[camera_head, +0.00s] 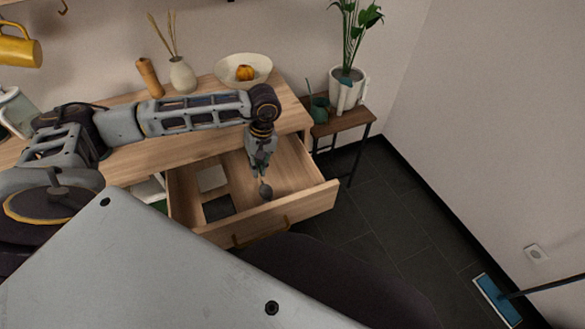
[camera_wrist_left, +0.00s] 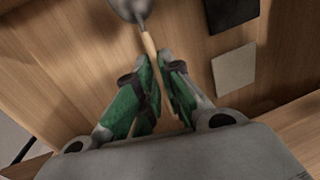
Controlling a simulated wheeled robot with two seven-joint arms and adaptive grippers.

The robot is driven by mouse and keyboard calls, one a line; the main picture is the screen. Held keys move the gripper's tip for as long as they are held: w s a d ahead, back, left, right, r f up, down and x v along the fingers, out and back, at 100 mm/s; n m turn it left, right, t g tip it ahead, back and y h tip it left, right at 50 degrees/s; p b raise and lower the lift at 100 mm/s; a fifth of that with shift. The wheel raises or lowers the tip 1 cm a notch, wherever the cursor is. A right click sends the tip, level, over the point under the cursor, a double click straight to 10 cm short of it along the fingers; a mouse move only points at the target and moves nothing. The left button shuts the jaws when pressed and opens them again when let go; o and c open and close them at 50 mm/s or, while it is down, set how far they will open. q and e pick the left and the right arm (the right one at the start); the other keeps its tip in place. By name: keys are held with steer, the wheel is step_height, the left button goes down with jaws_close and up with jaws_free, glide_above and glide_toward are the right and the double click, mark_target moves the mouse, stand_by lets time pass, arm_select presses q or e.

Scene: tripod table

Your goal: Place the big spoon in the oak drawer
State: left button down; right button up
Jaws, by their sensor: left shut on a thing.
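The big spoon has a dark bowl and a light wooden handle. Its bowl (camera_head: 265,190) shows over the open oak drawer (camera_head: 310,194) in the head view. In the left wrist view the spoon (camera_wrist_left: 149,42) runs up from between the fingers. My left gripper (camera_head: 261,166) is shut on the spoon's handle, inside the outline of the drawer. It also shows in the left wrist view (camera_wrist_left: 161,85) with green finger pads. I cannot tell whether the spoon touches the drawer floor. My right gripper is not in view.
A dark square (camera_head: 218,207) and a pale square (camera_head: 211,178) lie in the drawer's left part. A bowl (camera_head: 262,63) with an orange fruit and a vase (camera_head: 183,76) stand on the top. A side table (camera_head: 345,121) with a plant stands right.

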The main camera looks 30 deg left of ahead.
arm_select(q)
steer(key=w+d, duration=0.2)
steer(key=w, duration=0.1)
steer(key=w+d+f, duration=0.1)
steer(key=w+d, duration=0.4)
steer(key=shift+w+d+f, duration=0.25)
steer(key=shift+w+f, duration=0.15)
steer(key=shift+f, duration=0.3)
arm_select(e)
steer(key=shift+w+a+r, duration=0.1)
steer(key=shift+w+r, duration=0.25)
arm_select(q)
steer(key=shift+f, duration=0.1)
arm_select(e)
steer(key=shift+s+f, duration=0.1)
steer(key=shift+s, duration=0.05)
